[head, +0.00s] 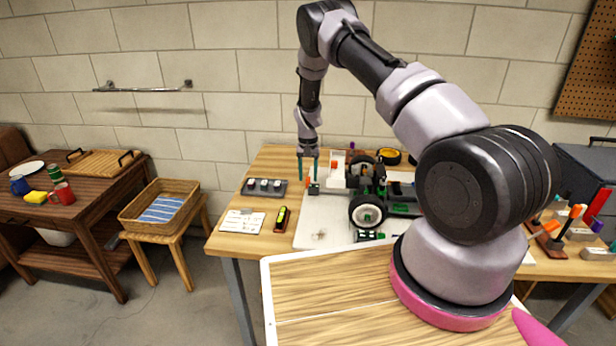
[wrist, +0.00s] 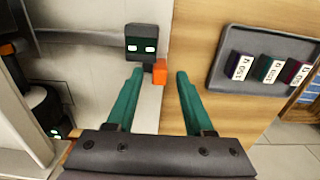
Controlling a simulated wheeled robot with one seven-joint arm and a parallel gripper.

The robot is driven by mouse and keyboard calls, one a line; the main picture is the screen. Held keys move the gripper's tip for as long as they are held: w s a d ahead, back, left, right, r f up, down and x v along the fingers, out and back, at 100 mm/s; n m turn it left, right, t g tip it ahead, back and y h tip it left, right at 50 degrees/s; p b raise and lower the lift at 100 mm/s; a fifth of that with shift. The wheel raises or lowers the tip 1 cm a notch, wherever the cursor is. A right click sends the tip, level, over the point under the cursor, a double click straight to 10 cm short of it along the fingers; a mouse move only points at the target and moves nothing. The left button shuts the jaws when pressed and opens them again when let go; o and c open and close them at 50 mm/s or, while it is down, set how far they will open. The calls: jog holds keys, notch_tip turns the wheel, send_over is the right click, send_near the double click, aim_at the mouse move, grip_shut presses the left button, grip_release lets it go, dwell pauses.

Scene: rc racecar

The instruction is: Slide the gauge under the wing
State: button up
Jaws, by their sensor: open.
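The race car (head: 366,210) stands on a white board (head: 310,236), with its dark wheels and green parts showing. My gripper (head: 307,170) is open above the board's left side, with teal fingers pointing down. In the wrist view its fingers (wrist: 158,75) are apart with nothing held between them. A small dark block with two white marks (wrist: 141,43) and an orange piece (wrist: 160,72) lie beyond the fingertips. The block also shows in the head view (head: 314,189). I cannot tell for sure which part is the wing, or whether this block is the gauge.
A grey tray (head: 248,187) holds three labelled blocks, also seen in the wrist view (wrist: 225,68). A white sheet (head: 242,222) and a yellow-black tool (head: 282,219) lie in front of it. Several orange-tipped tools stand at the right. Bare wood separates tray and board.

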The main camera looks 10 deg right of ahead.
jog(key=shift+f, duration=0.3)
grip_shut()
dwell(1.3)
